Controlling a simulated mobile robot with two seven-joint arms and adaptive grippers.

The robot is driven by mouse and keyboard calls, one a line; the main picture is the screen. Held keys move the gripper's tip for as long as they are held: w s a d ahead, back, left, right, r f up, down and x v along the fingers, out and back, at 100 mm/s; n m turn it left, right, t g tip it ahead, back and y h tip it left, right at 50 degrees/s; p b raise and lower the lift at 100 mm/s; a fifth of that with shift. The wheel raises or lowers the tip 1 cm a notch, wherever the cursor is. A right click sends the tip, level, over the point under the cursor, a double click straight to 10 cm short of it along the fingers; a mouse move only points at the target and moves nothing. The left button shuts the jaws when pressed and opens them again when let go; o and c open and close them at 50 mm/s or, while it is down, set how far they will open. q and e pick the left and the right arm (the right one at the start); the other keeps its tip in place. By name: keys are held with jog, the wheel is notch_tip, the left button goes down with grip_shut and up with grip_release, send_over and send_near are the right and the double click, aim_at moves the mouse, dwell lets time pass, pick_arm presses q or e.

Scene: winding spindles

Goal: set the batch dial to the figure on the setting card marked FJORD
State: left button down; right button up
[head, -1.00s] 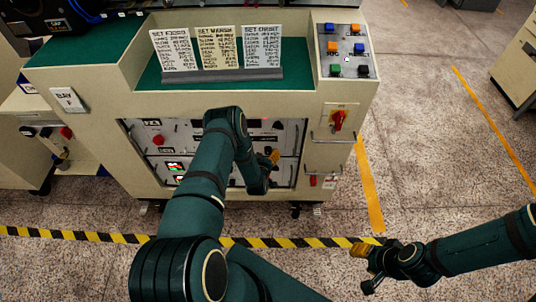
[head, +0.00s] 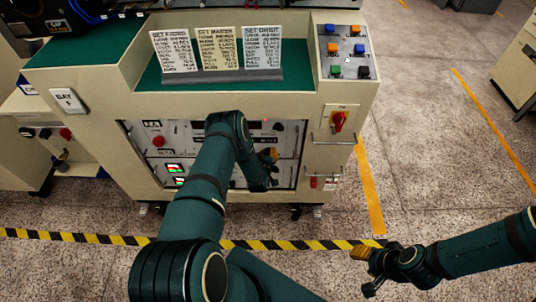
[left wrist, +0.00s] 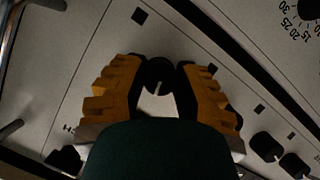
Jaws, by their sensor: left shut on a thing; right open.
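The FJORD setting card (head: 174,51) is the leftmost of three cards standing on top of the machine; its heading reads SET FJORD, but its rows are too small to read surely. My left gripper (head: 270,156) is at the machine's front panel. In the left wrist view its orange fingers (left wrist: 160,88) are shut on a small black knob (left wrist: 159,74) with a pale pointer line. I cannot read a label naming this knob. Another dark dial (left wrist: 311,8), with printed figures around it, is cut off at the top right corner. My right gripper (head: 366,264) is open and empty above the floor.
Two other cards, the middle one (head: 218,49) and SET ORBIT (head: 263,47), share the grey holder (head: 222,76). A button panel (head: 346,50) and a red rotary switch (head: 339,121) are to the right. More small black knobs (left wrist: 265,146) sit near the held one.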

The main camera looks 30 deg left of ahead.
pick_arm(q)
jog(key=m+y+b, duration=0.1)
jog(key=m+g+y+b, duration=0.1)
jog(key=m, duration=0.1)
jog(key=shift+d+f+g, duration=0.1)
jog(key=shift+d+g, duration=0.05)
jog(key=shift+g, duration=0.15)
jog(key=m+g+y+b, duration=0.1)
jog(key=m+y+b, duration=0.1)
jog(key=m+b, duration=0.1)
jog(key=shift+m, duration=0.6)
jog(key=shift+m+y+b, duration=0.3)
jog(key=shift+m+y, duration=0.5)
jog(key=shift+m, duration=0.1)
jog(key=m+y, duration=0.2)
jog(key=m, duration=0.1)
jog(key=shift+g, duration=0.3)
jog(key=shift+m, duration=0.3)
jog(key=c, duration=0.6)
grip_release()
